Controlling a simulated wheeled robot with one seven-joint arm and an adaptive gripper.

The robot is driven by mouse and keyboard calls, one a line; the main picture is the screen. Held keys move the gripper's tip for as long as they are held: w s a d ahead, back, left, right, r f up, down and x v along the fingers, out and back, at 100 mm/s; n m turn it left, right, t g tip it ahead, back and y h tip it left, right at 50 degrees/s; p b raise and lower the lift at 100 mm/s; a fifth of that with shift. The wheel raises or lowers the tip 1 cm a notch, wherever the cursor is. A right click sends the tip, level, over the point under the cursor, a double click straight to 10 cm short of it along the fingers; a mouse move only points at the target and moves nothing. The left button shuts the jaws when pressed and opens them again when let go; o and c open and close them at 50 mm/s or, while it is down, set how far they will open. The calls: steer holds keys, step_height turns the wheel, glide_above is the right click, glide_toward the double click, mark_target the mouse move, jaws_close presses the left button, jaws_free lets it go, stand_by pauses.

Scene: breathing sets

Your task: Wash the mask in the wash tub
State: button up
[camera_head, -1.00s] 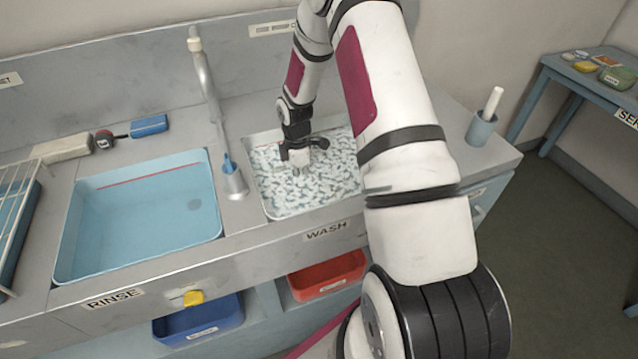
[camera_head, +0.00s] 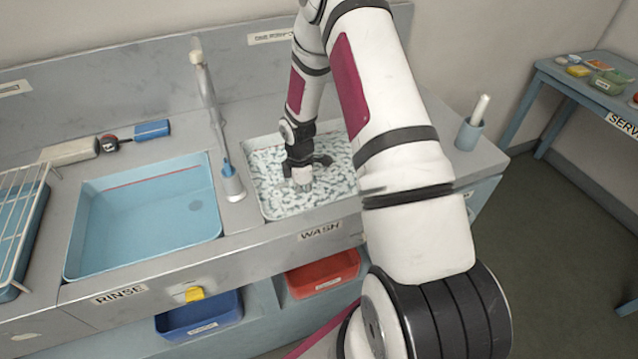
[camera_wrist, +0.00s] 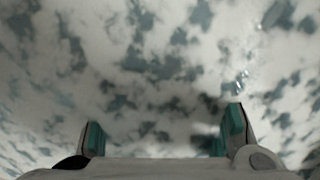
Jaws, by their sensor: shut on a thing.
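The wash tub (camera_head: 262,205) is a pale basin full of white suds, set in the counter above the WASH label. My gripper (camera_head: 303,184) is down in the tub at the suds, left of its middle. In the wrist view my gripper (camera_wrist: 165,140) shows two teal-padded fingers standing apart, with their tips in the foam. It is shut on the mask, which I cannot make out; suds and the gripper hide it. Foam with grey-blue gaps fills the wrist view.
Left of the tub stand a tap (camera_head: 207,100) and the blue rinse tub (camera_head: 85,235). A wire rack (camera_head: 20,225) is at far left. A cup with a white stick (camera_head: 470,133) stands right of my arm. Blue and red bins sit below.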

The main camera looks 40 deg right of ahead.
steer(key=shift+s+a+p, duration=0.2)
steer(key=shift+s+p, duration=0.1)
steer(key=shift+s, duration=0.45)
steer(key=shift+w, duration=0.2)
steer(key=shift+w+d+f+b, duration=0.1)
steer(key=shift+w+d+b, duration=0.2)
steer(key=shift+w+b, duration=0.5)
steer(key=shift+w+d+b, duration=0.25)
steer(key=shift+w+b, duration=0.25)
steer(key=shift+w, duration=0.55)
steer(key=shift+w+d+b, duration=0.2)
steer(key=shift+w+b, duration=0.25)
steer(key=shift+w, duration=0.25)
steer(key=shift+w+d+b, duration=0.2)
steer(key=shift+w+b, duration=0.25)
steer(key=shift+w, duration=0.25)
